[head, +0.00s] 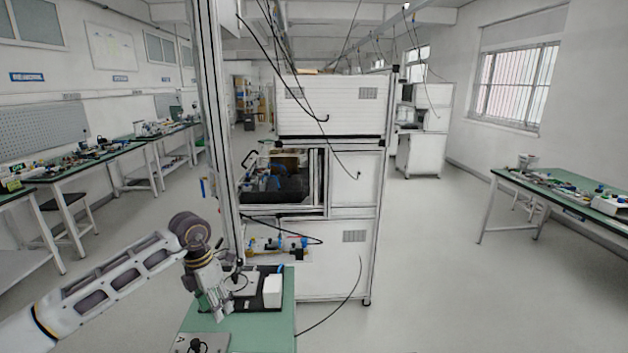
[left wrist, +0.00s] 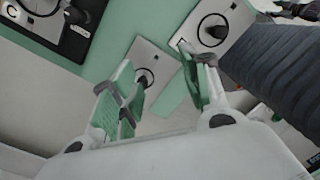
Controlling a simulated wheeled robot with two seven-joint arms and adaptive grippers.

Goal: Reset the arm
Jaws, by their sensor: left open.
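My left arm comes in from the left in the head view, and its gripper (head: 218,304) points down over the green-topped bench (head: 268,328). In the left wrist view the two fingers of my left gripper (left wrist: 156,62) stand apart, with nothing held between them. A grey metal plate with a dark round hole or knob (left wrist: 160,58) lies on the green top beyond the fingers. Whether a finger touches it I cannot tell. My right gripper is in neither view.
A tall white test cabinet (head: 350,245) stands behind the bench. A white block (head: 272,291) sits on the bench's black plate. A second grey plate (left wrist: 228,18) and a black-edged fixture (left wrist: 68,38) lie nearby. Side tables (head: 575,208) stand apart; the floor at right (head: 440,290) is clear.

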